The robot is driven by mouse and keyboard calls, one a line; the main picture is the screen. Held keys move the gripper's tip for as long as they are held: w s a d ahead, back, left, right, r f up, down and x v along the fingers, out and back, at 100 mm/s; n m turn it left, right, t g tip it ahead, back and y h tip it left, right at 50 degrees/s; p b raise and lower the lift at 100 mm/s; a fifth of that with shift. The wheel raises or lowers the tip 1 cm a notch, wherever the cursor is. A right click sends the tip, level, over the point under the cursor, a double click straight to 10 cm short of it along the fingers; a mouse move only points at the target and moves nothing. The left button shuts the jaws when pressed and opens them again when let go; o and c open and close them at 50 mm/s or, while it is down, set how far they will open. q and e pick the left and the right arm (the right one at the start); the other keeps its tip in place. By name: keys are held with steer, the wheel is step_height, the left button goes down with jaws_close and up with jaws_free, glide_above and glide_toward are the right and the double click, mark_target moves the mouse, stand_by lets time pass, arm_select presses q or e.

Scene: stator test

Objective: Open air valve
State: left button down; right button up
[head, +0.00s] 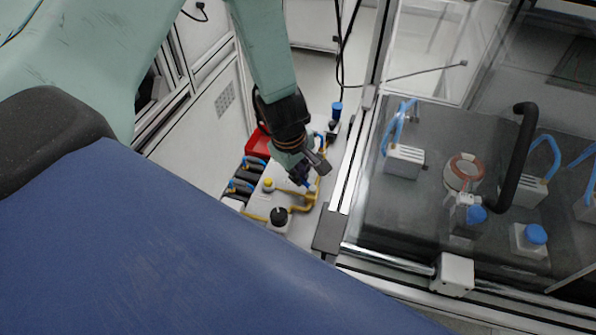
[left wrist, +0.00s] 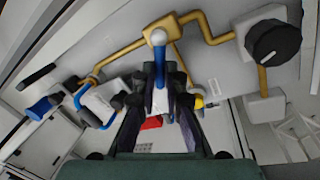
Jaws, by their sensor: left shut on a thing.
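The air valve's blue lever (left wrist: 160,72) with a pale round end stands between the fingers of my left gripper (left wrist: 160,95) in the left wrist view. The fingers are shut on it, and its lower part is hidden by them. In the head view my left gripper (head: 318,170) reaches down from above to the pale panel box (head: 255,204) with yellow pipes (head: 301,208). The lever is mostly hidden there. My right gripper is not in view.
A black round knob (head: 279,215) and a yellow button (head: 268,184) sit on the panel near my gripper. A red box (head: 258,143) is behind. A glass-walled test bench (head: 350,190) stands close on the right, holding a copper ring part (head: 466,166).

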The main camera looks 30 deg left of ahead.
arm_select(q)
steer(key=shift+w+d+f+m+p, duration=0.1)
steer(key=shift+m+p, duration=0.05)
steer(key=shift+m, duration=0.45)
steer(key=shift+w+f+m+p, duration=0.1)
steer(key=shift+m+p, duration=0.05)
steer(key=shift+m, duration=0.45)
steer(key=shift+w+m+h, duration=0.15)
steer(key=shift+m+h, duration=0.15)
steer(key=shift+m, duration=0.2)
steer(key=m, duration=0.2)
steer(key=shift+w+d+m+g, duration=0.25)
steer(key=shift+w+m+g, duration=0.05)
steer(key=shift+w, duration=0.05)
steer(key=m, duration=0.1)
steer(key=m+b, duration=0.2)
steer(key=shift+w+d+f+g+h, duration=0.1)
steer(key=shift+w+d+g+h, duration=0.2)
steer(key=shift+w+d+h, duration=0.1)
steer(key=shift+w+d+m+g+b, duration=0.15)
steer(key=shift+m+b, duration=0.1)
steer(key=shift+m, duration=0.35)
steer(key=shift+d+m+g+b, duration=0.15)
steer(key=shift+m+b, duration=0.15)
steer(key=shift+m, duration=0.3)
steer(key=shift+w+d+m+b, duration=0.15)
steer(key=shift+m+b, duration=0.1)
steer(key=shift+m, duration=0.35)
steer(key=shift+s, duration=0.1)
